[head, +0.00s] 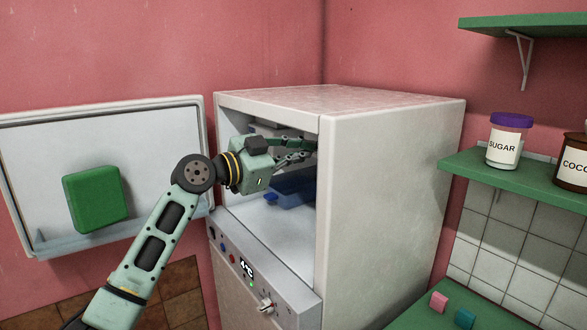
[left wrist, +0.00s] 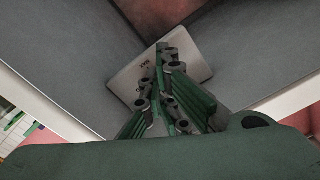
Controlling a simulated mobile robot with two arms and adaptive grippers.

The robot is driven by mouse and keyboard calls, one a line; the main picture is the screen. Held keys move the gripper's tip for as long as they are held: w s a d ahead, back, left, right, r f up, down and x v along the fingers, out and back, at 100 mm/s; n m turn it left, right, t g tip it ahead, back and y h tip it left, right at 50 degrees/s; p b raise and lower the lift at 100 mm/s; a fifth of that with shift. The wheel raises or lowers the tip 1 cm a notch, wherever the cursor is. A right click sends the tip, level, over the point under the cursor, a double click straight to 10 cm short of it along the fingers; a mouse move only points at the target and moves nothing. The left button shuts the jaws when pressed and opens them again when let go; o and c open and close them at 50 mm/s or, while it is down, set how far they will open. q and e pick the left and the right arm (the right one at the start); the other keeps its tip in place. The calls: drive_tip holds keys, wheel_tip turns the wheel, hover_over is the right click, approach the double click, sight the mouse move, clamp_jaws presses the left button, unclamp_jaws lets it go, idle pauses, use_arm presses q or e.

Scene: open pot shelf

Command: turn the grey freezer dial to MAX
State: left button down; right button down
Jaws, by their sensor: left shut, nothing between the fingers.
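The white fridge (head: 390,180) stands open, and my left gripper (head: 308,150) reaches into its upper compartment. In the left wrist view, my gripper (left wrist: 172,85) is shut and empty, its fingers in front of a light grey plate (left wrist: 125,85) at the back. Small dark lettering, seemingly MAX, shows on the plate near its upper left edge. The grey freezer dial cannot be made out; the fingers cover the middle of the plate. I cannot tell whether they touch it. My right gripper is not in view.
A blue container (head: 292,190) sits inside below my gripper. The open door (head: 150,140), with a green block (head: 96,198), is on the left. Shelves with a sugar jar (head: 508,142) are on the right.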

use_arm(q)
drive_tip(key=b+v, duration=0.2)
drive_tip(key=v, duration=0.4)
drive_tip(key=shift+w+a+f+b, duration=0.15)
drive_tip(key=shift+w+f+b, duration=0.1)
drive_tip(key=shift+b, duration=0.15)
idle(0.3)
